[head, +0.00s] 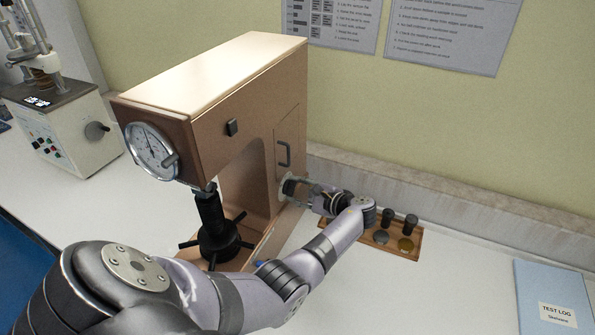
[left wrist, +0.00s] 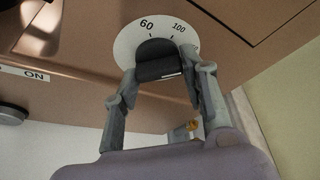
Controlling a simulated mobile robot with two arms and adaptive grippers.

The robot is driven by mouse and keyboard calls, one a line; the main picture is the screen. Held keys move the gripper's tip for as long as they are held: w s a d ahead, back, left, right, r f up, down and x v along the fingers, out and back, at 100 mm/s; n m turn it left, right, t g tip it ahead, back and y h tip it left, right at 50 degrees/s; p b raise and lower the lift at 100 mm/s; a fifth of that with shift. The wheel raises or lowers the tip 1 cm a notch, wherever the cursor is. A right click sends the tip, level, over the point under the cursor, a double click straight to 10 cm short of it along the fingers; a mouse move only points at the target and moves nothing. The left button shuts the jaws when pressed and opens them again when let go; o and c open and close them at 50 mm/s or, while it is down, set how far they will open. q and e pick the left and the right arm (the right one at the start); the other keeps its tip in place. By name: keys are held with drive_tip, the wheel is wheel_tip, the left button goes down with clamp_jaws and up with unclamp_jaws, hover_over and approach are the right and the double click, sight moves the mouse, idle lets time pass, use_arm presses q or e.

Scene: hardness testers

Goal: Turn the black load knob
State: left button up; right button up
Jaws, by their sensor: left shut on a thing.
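The black load knob (left wrist: 160,60) sits on the side of the copper-brown hardness tester (head: 210,115), over a white dial plate (left wrist: 128,40) marked 60 and 100. My left gripper (left wrist: 162,78) is shut on the knob, one finger on each side of it, in the left wrist view. In the head view my left gripper (head: 296,188) reaches the lower right side of the tester, and its fingers partly hide the knob. My right gripper is not in view.
A wooden tray (head: 398,250) with dark cylinders and discs lies right of my left wrist. A blue test log (head: 553,290) lies at the lower right. Another tester (head: 65,120) stands at the left. A wall (head: 420,120) rises behind.

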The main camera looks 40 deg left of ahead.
use_arm(q)
drive_tip(key=o, duration=1.2)
drive_tip(key=shift+c, duration=0.2)
drive_tip(key=v, duration=1.2)
